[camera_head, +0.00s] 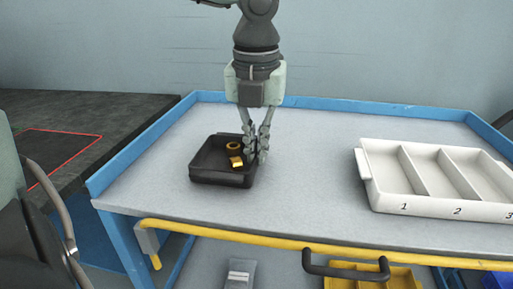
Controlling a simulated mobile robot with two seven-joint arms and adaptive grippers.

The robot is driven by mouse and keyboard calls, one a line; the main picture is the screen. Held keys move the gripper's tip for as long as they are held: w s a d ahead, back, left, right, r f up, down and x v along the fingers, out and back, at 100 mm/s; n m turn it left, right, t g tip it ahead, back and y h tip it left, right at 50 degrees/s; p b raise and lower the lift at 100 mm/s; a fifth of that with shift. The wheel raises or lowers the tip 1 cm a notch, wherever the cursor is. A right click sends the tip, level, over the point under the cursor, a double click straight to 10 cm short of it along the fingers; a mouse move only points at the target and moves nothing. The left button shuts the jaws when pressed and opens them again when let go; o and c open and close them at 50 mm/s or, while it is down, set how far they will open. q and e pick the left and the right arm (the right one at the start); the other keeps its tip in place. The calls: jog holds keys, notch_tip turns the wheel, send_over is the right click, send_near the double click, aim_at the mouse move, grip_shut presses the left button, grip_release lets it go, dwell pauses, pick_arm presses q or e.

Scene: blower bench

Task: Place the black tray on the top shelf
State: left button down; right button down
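The black tray (208,177) is a small open box on the grey top surface of the blue-edged bench (310,130), left of its middle. My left gripper (255,158) points down at the tray's right side. Its fingers are close together, one on each side of the right wall, and look shut on that wall. The tray appears level and resting on the bench. My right gripper is not in view. I cannot make out a separate top shelf above this surface.
A white bin (390,203) with compartments numbered 1, 2 and 3 stands at the right. Clear surface lies between it and the tray. A yellow rail (230,234) and black handle (345,271) run along the front. A yellow bin (400,278) is on a lower level.

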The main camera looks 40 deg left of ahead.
pick_arm(q)
jog(key=c, duration=2.1)
grip_release()
jog(key=o, duration=0.4)
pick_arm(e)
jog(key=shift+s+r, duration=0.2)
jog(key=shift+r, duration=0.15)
pick_arm(q)
jog(key=shift+r, duration=0.15)
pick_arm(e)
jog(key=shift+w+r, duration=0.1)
pick_arm(q)
jog(key=shift+r, duration=0.4)
jog(key=r, duration=0.7)
jog(key=s+d+r, duration=0.1)
jog(key=r, duration=0.3)
jog(key=shift+s+p, duration=0.1)
jog(key=shift+p, duration=0.2)
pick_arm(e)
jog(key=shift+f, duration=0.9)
